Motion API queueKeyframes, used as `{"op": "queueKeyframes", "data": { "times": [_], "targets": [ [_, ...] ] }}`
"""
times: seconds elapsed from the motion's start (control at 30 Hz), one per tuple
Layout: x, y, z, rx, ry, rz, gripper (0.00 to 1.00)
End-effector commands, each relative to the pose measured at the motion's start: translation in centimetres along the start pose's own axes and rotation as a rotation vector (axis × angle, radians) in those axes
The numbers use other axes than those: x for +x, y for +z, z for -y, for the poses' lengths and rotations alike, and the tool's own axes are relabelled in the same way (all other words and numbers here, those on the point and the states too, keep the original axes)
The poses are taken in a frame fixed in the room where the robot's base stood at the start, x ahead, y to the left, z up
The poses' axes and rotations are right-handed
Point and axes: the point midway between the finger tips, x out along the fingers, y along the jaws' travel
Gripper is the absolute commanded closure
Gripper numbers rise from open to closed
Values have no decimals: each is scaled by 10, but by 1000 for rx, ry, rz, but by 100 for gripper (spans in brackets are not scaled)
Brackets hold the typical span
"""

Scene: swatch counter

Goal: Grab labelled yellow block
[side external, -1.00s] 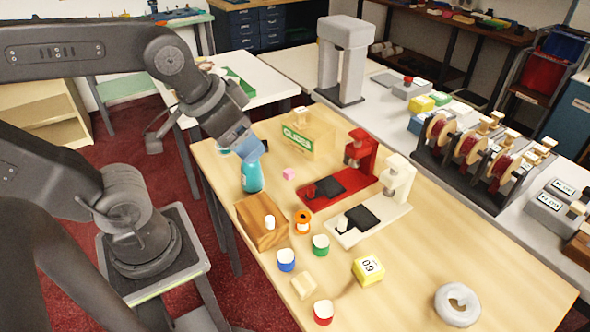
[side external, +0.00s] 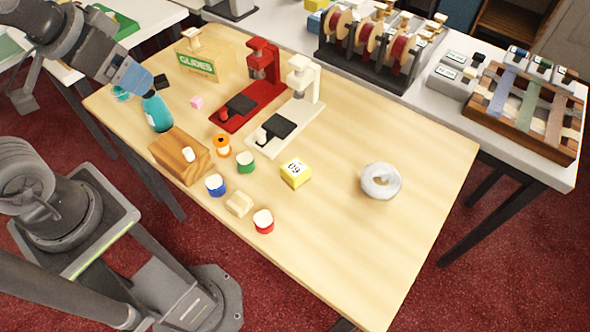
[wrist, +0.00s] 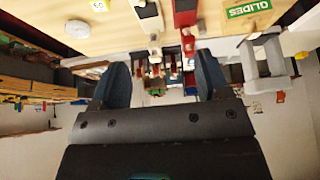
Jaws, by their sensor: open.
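The yellow block (side external: 295,173) sits on the wooden table, with a white top labelled "60" or "09". It also shows at the top of the wrist view (wrist: 99,5). My gripper (side external: 146,92) is at the table's left side, above and close to the teal bottle, well to the left of the block. In the wrist view my gripper (wrist: 161,80) has its two blue fingers apart with nothing held between them.
A teal bottle (side external: 157,112), wooden block (side external: 178,157), orange spool (side external: 221,146), and green (side external: 246,162), blue (side external: 215,185) and red (side external: 263,221) pots stand left of the block. Red (side external: 248,90) and white (side external: 290,112) stands are behind. A grey ring (side external: 380,181) lies right; the table's right is clear.

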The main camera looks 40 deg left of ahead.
Motion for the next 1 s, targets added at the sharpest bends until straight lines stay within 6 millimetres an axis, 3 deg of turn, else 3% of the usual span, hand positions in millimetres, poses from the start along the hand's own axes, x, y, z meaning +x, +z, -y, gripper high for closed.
{"op": "queueKeyframes", "data": {
  "times": [0.2,0.33,0.67,0.83,1.0],
  "targets": [
    [0,0,0,0,0,0,29],
    [0,0,0,0,0,0,17],
    [2,-6,-3,51,7,17,17],
    [19,-33,-21,301,47,90,17],
    [52,-64,-52,653,116,176,17]
  ]
}}
